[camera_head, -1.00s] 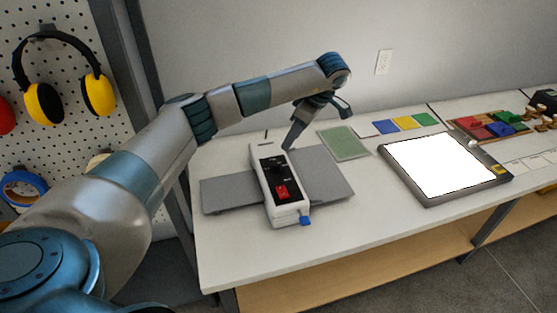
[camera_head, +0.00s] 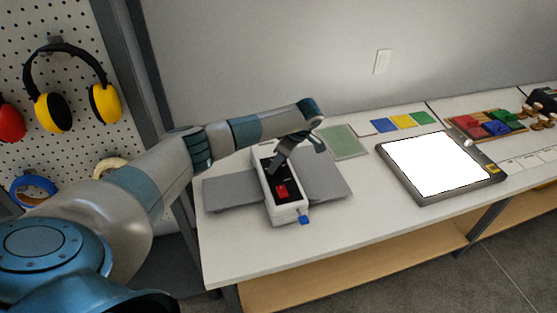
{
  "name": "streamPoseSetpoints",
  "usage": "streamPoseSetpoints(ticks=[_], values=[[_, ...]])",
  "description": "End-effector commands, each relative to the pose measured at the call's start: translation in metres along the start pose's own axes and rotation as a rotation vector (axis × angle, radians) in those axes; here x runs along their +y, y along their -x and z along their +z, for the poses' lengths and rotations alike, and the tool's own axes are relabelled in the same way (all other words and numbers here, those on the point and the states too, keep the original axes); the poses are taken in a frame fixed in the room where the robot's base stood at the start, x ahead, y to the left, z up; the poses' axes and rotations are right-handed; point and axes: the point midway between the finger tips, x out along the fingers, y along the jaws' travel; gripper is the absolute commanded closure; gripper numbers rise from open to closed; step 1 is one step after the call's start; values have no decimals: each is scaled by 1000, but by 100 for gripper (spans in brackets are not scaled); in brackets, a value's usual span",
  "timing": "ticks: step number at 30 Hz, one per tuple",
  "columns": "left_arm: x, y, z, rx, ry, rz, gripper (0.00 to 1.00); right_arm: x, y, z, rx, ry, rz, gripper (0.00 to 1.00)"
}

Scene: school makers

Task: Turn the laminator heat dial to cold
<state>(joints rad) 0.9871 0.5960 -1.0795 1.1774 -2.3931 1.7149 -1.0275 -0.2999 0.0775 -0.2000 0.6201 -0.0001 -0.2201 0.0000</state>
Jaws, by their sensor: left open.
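The laminator (camera_head: 289,212) is a long white body with a black top panel, standing on the table. A red switch (camera_head: 282,191) shows on the near part of its panel. The heat dial cannot be made out; the far part of the panel is behind my left gripper. My left gripper (camera_head: 279,168) is open, pointing down at the far half of the panel, above or at its surface; I cannot tell if it touches. My right gripper is not in view.
Grey flaps (camera_head: 324,183) stick out on both sides of the laminator, and a blue tab (camera_head: 303,219) at its near end. A green sheet (camera_head: 343,142) lies behind. A light pad (camera_head: 432,164) stands to the right. The table (camera_head: 365,218) is clear in front.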

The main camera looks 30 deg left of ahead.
Motion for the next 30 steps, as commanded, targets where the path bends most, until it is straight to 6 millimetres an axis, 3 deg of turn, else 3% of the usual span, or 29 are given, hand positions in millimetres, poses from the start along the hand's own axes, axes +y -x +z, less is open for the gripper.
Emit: streamPoseSetpoints(ticks=[6, 11, 12, 22, 30], values=[[0, 0, 0, 0, 0, 0, 57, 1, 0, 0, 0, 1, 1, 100], [0, 0, 0, 0, -1, 0, 95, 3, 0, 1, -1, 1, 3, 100], [0, 0, 0, 0, 0, 0, 97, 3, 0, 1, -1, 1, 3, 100], [1, -1, 1, 0, 22, -9, 97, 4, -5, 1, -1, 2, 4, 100], [2, -3, 2, -1, 126, -51, 97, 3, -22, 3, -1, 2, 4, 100]])
